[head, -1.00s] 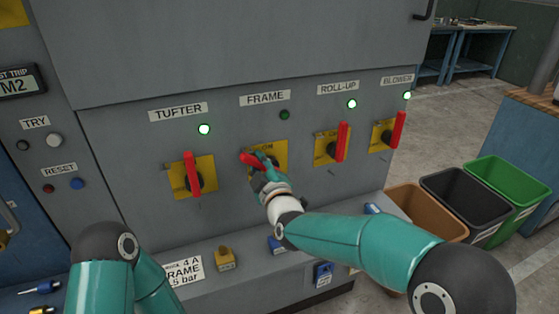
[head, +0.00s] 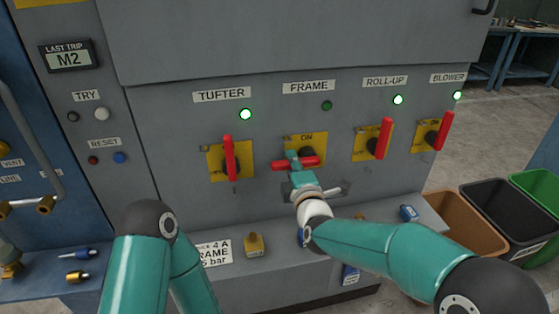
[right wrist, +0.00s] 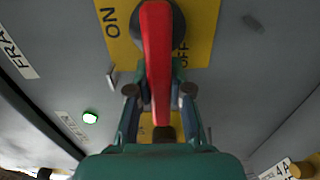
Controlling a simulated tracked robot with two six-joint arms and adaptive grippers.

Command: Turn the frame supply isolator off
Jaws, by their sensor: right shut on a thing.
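The frame isolator, under the FRAME label (head: 308,87), has a yellow plate (head: 316,143) and a red handle (head: 284,164) lying level. The lamp (head: 327,106) above it is dark. My right gripper (head: 300,175) is in front of the plate, shut on the handle. In the right wrist view the red handle (right wrist: 157,45) runs between the two fingers (right wrist: 159,95), with ON and OFF on the yellow plate (right wrist: 200,30) behind. My left gripper is out of view; only my left arm links show.
The tufter handle (head: 230,158), roll-up handle (head: 384,138) and blower handle (head: 444,131) stand near upright beside lit green lamps. A ledge below holds a yellow padlock (head: 253,244) and a blue one (head: 409,213). Bins (head: 470,220) stand at right.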

